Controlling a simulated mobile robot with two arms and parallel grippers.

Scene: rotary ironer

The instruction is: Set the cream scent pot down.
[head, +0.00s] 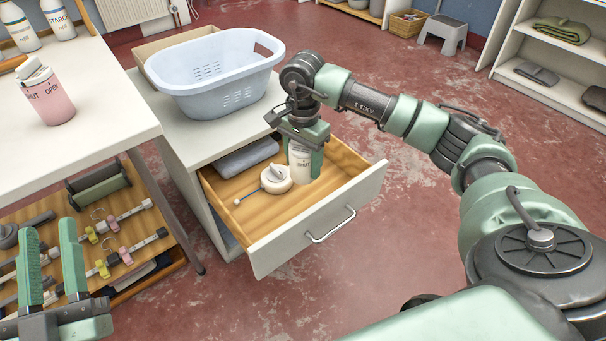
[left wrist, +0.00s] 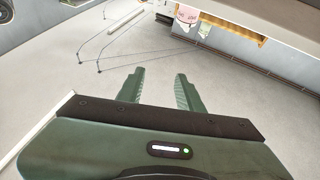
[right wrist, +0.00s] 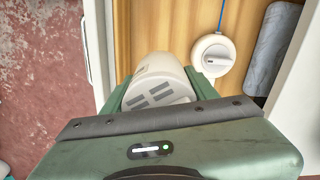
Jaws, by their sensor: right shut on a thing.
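The cream scent pot (head: 299,163) is held in my right gripper (head: 304,162), inside the open drawer (head: 321,220). In the right wrist view the pot (right wrist: 158,84) sits between both fingers, its slotted end toward the camera. It appears roughly upright in the head view; I cannot tell whether its base touches the drawer floor. My left gripper (head: 52,250) is open and empty at the lower left, away from the drawer. The left wrist view shows its two fingers (left wrist: 158,88) apart with nothing between them.
A round white item with a blue cord (head: 275,179) lies close beside the pot in the drawer. A folded grey cloth (head: 248,157) lies behind it. A pale blue basket (head: 215,78) stands on the cabinet top. A pink pot (head: 48,98) stands on the left table.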

